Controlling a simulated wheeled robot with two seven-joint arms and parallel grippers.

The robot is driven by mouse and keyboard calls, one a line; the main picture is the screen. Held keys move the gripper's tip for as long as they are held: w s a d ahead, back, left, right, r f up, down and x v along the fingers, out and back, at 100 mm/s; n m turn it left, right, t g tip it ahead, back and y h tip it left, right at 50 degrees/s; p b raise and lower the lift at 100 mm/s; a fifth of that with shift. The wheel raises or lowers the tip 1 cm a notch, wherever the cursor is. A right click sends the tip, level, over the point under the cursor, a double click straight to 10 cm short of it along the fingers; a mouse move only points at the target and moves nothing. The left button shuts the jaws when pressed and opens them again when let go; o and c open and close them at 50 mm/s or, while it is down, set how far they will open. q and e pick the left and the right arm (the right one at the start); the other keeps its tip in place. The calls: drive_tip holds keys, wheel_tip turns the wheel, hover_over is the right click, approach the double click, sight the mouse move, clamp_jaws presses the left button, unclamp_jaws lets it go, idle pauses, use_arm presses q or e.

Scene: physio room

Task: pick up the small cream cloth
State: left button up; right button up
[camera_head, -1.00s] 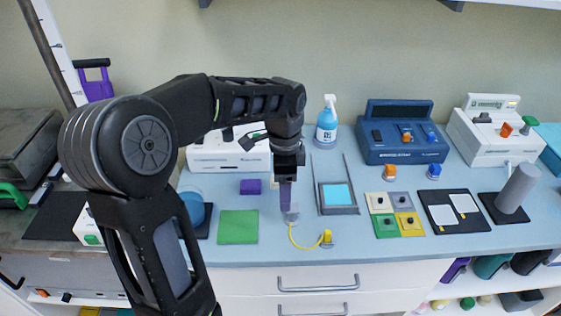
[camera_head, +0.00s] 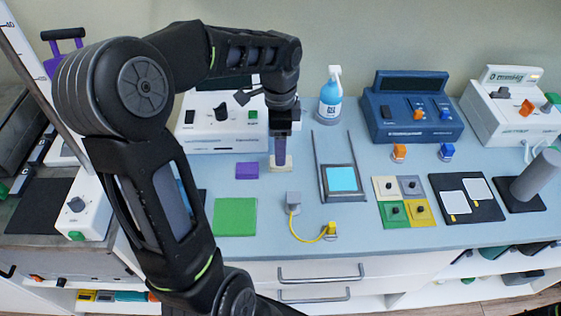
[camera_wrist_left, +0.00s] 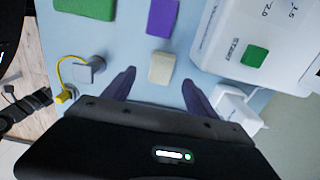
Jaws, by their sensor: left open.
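The small cream cloth (camera_wrist_left: 161,67) lies flat on the blue counter in the left wrist view, just ahead of and between my open fingers. In the head view the cream cloth (camera_head: 287,164) shows partly behind the fingers. My left gripper (camera_head: 279,163) points down over it. In the left wrist view, the left gripper (camera_wrist_left: 158,88) has its two dark purple fingers spread apart with nothing between them. I cannot tell whether the fingertips touch the counter. My right gripper is in neither view.
A purple cloth (camera_head: 247,171) and a green cloth (camera_head: 235,217) lie nearby. A grey plug with yellow cable (camera_head: 294,198) is in front. A white device (camera_head: 216,125) stands behind; a blue-screened frame (camera_head: 341,180) is to the right. A spray bottle (camera_head: 330,98) stands at the back.

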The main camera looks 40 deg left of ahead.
use_arm(q)
drive_tip(key=shift+f, duration=0.25)
drive_tip(key=shift+w+f+p, duration=0.15)
drive_tip(key=shift+f+p, duration=0.35)
drive_tip(key=shift+f, duration=2.1)
drive_tip(key=c, duration=1.4)
wheel_tip(320, 180, up, 10)
drive_tip(key=shift+r+b, duration=0.1)
drive_tip(key=shift+b, duration=0.3)
